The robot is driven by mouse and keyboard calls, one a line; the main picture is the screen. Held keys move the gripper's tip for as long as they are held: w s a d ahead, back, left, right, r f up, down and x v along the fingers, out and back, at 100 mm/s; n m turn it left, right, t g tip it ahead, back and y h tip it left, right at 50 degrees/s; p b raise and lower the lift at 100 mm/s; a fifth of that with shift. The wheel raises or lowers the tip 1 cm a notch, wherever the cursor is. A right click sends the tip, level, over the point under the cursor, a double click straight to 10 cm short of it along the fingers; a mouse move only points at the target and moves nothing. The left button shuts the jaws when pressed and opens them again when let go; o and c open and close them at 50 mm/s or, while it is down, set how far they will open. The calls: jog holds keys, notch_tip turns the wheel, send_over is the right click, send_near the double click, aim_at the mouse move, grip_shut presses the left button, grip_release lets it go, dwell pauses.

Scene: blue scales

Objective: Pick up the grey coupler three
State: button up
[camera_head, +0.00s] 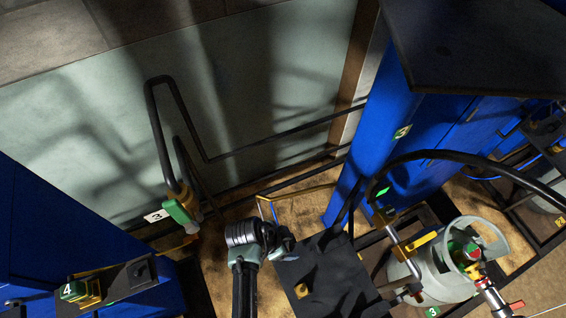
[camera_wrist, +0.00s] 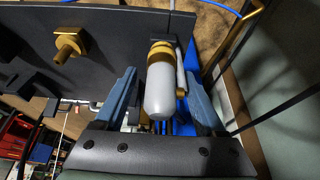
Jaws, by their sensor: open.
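A grey coupler (camera_wrist: 166,92) with a rounded end and a brass collar shows in the middle of the wrist view, against a dark panel. No number can be read on it. My gripper (camera_wrist: 160,76) is open, with one blue-grey finger on each side of the coupler. Gaps show between the fingers and the coupler, more clearly on the left. In the head view my gripper (camera_head: 284,246) is at the dark panel's upper left edge, and I cannot make out the coupler there.
The dark panel (camera_head: 325,278) carries a brass fitting (camera_head: 301,290). A green coupler (camera_head: 178,212) on a black hose hangs by a white "3" tag (camera_head: 156,216). A grey gas cylinder (camera_head: 440,275) stands at right. Blue cabinets (camera_head: 385,150) flank the space. A green "4" fitting (camera_head: 75,291) is lower left.

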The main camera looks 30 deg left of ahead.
grip_shut()
dwell(0.3)
jog(key=shift+r, duration=0.1)
